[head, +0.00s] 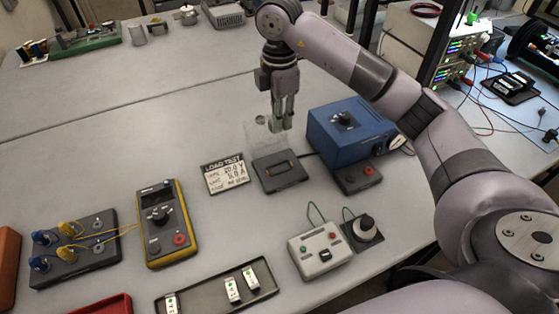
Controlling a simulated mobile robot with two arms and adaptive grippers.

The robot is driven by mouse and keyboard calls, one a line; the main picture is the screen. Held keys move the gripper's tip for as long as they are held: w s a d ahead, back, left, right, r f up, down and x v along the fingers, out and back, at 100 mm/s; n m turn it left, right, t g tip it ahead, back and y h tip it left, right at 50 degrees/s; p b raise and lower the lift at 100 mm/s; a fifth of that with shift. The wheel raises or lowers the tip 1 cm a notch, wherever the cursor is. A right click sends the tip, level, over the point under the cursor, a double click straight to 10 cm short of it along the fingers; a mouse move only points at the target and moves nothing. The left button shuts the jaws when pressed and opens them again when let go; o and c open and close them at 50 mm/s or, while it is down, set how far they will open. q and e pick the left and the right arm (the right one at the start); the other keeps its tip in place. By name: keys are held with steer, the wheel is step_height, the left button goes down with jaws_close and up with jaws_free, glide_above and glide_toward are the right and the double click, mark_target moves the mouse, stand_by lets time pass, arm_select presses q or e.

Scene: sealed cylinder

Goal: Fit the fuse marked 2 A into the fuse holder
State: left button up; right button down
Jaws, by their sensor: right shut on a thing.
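The fuse holder (283,172) is a dark block with a slot in its top, in the middle of the table. A clear cover (258,139) stands raised at its back edge. My right gripper (280,125) points down behind the holder, at the upper right edge of the cover. It is shut, apparently on that cover; no white fuse shows between its fingers. Several small white fuses with green marks lie in a dark tray (201,294) at the front: one at left (171,303), two to the right (233,290) (252,280). Their ratings are too small to read. My left gripper is out of view.
A load test card (226,173) lies left of the holder. A blue power box (345,131) is close on the right. A yellow multimeter (167,224), a terminal block (73,248) and a switch box (319,250) stand nearby. The table behind the holder is clear.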

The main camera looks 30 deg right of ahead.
steer(key=p, duration=0.1)
glide_above(280, 168)
step_height(280, 168, down, 10)
steer(key=shift+a, duration=0.1)
step_height(280, 168, down, 4)
steer(key=shift+f+p, duration=0.1)
steer(key=shift+p, duration=0.55)
steer(key=shift+f, duration=0.15)
steer(key=shift+f, duration=0.35)
steer(key=c, duration=1.5)
jaws_free()
steer(key=shift+r, duration=0.1)
